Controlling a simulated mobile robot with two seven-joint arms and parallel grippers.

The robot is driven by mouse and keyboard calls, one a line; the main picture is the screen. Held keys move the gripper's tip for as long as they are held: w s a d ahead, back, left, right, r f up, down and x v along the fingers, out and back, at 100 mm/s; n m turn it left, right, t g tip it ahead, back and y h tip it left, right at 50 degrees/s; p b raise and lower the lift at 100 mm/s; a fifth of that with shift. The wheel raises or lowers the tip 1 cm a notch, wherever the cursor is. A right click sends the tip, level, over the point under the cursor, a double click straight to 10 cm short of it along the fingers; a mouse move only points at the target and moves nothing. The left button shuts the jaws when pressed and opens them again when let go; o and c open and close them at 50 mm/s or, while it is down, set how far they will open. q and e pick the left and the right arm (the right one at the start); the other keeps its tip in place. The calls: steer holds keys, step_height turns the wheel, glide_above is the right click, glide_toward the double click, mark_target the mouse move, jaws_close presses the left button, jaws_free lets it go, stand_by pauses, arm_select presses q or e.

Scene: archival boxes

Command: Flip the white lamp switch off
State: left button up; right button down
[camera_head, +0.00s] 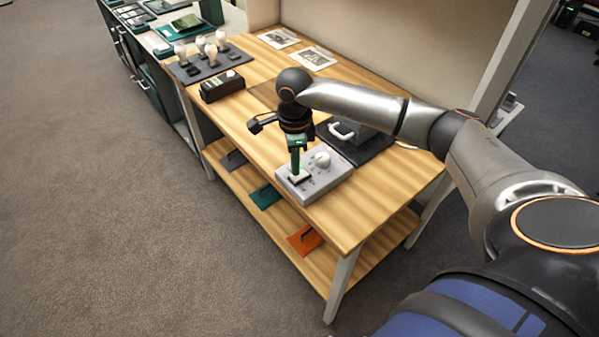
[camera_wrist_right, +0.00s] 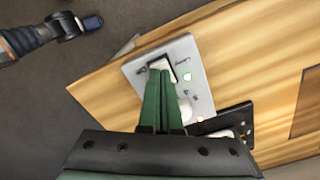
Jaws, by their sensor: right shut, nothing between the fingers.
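A light grey control box (camera_head: 328,178) sits at the front edge of the wooden table. It has a white switch (camera_head: 299,179) in a dark frame and a round white knob (camera_head: 322,159). My right gripper (camera_head: 298,173) points down with its green fingers shut and empty, tips at the switch. In the right wrist view the tips overlap the white switch (camera_wrist_right: 160,64), partly hiding it; I cannot tell whether they touch or which way it is tipped.
A black tray (camera_head: 368,152) with a white-handled object stands just behind the box. A dark box (camera_head: 222,86) and a rack of bulbs (camera_head: 205,64) stand farther left. Printed sheets (camera_head: 313,58) lie at the back. Coloured plates (camera_head: 305,239) lie on the lower shelf.

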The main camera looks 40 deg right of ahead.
steer(key=shift+f+b, duration=0.85)
steer(key=shift+f, duration=0.2)
stand_by(0.6)
steer(key=shift+r, duration=0.2)
steer(key=shift+r+p, duration=2.45)
steer(key=shift+r, duration=1)
steer(key=shift+f, duration=0.1)
